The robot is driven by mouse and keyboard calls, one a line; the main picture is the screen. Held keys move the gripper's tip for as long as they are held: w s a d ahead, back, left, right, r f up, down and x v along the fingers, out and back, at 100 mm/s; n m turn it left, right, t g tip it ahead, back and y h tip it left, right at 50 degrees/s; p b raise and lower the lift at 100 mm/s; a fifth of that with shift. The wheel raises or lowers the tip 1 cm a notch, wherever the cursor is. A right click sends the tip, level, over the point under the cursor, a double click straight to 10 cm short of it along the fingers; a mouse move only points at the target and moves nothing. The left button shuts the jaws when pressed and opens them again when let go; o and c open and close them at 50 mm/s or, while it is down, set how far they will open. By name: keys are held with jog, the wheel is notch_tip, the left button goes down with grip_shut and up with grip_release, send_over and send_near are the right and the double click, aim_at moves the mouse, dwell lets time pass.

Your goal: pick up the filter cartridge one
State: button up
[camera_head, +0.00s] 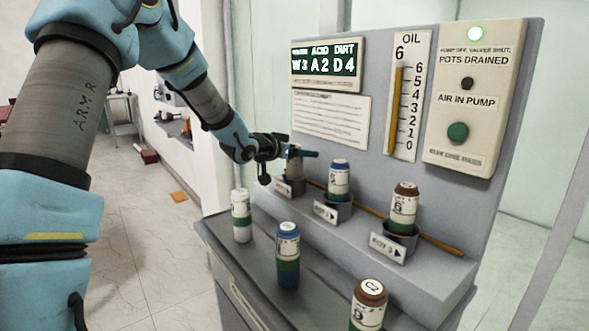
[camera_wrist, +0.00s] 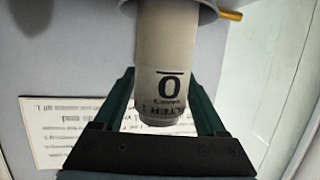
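My gripper (camera_head: 300,153) is at the leftmost pot of the panel ledge, with its fingers reaching to a pale filter cartridge (camera_head: 293,163). In the wrist view, this cartridge (camera_wrist: 164,60) shows large, with a "0"-like mark and partly readable "FILTER" lettering. It stands between my two dark green fingers (camera_wrist: 163,95), one on each side. The fingertips lie close to its sides, but whether they press on it I cannot tell. Its other end is in the grey pot (camera_wrist: 190,14). In the head view, my gripper hides part of this cartridge.
Blue-topped (camera_head: 339,178) and brown-topped (camera_head: 404,205) cartridges stand in the other pots. White-topped (camera_head: 241,215), blue-topped (camera_head: 288,255) and brown-topped (camera_head: 368,305) cartridges stand on the lower shelf (camera_head: 325,290). The panel (camera_head: 275,75) rises close behind my gripper. A yellow rod (camera_head: 440,244) runs behind the pots.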

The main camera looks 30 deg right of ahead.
grip_shut()
dwell(0.3)
jog(key=shift+r, duration=0.15)
